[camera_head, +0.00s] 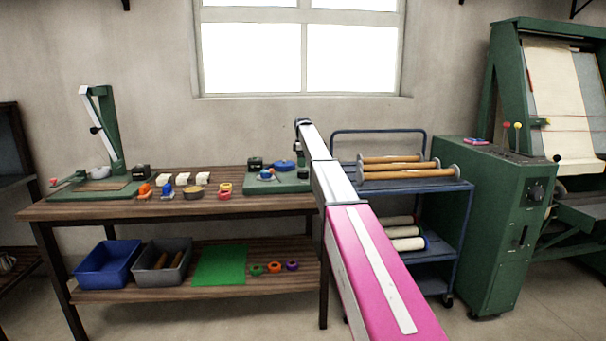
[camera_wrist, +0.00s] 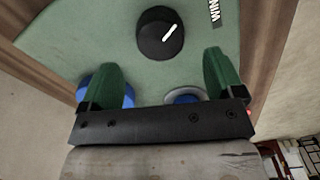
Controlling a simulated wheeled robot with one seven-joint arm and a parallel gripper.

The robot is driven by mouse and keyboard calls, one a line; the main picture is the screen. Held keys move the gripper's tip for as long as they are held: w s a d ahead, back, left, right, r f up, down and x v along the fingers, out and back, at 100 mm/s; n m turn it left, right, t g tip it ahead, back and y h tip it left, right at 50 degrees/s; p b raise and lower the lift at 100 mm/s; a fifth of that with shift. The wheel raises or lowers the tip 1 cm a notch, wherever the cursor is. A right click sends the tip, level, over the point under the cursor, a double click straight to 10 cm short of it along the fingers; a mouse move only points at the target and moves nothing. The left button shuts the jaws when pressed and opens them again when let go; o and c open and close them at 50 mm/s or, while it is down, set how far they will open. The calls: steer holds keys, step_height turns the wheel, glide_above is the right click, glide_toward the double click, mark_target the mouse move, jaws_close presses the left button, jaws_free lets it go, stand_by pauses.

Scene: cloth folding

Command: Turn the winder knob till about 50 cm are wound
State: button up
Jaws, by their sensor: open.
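In the wrist view, a round black winder knob (camera_wrist: 160,33) with a white pointer line sits on a green plate (camera_wrist: 85,35). The pointer slants up to the right. A dark label (camera_wrist: 215,12) beside it reads "WIN", cut off at the frame edge. My gripper (camera_wrist: 160,62) is open, its two green fingers spread wide. The knob shows between and beyond the fingertips, clear of both. In the head view, the green winder base (camera_head: 290,186) is at the right end of the wooden table, with a blue round part (camera_head: 283,164). My arm hides part of it there.
Blue discs (camera_wrist: 128,94) show behind the fingers. The wooden table (camera_head: 120,209) also holds a green lever device (camera_head: 103,125), white blocks and small coloured rolls. A blue cart (camera_head: 458,187) with wooden rollers stands right of my arm, beside a green machine (camera_head: 490,235).

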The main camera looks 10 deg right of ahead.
mark_target(303, 171)
step_height(303, 171, down, 6)
steer(key=shift+f, duration=0.1)
steer(key=c, duration=0.9)
steer(key=shift+m, duration=0.3)
